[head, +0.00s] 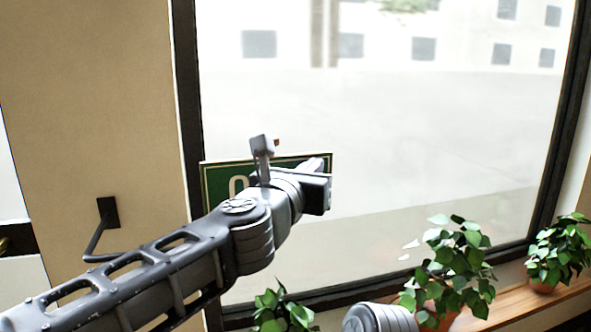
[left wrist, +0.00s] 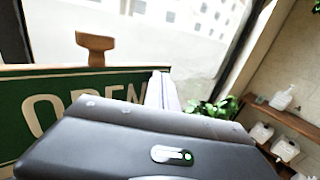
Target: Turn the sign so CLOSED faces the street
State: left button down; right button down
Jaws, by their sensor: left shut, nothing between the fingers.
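The sign (head: 215,178) is a green board with a pale border in front of the window, mostly hidden behind my left gripper in the head view. In the left wrist view the sign (left wrist: 18,115) shows the word OPEN on the face toward me. A brown wooden knob (left wrist: 95,46) stands up at its top edge. My left gripper (head: 316,165) is in front of the sign's right part, shut and empty. Its fingers (left wrist: 163,90) show by the sign's right end in the left wrist view; I cannot tell whether they touch it. My right gripper is not in view.
A large window (head: 400,130) with a dark frame is behind the sign. Potted plants (head: 455,265) and (head: 558,250) stand on a wooden sill (head: 510,305). Another plant (head: 280,308) is below my left arm. A dark bracket (head: 107,212) is on the left wall.

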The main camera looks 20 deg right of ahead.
pick_arm(q)
jog(key=shift+w+d, duration=0.2)
jog(key=shift+d, duration=0.05)
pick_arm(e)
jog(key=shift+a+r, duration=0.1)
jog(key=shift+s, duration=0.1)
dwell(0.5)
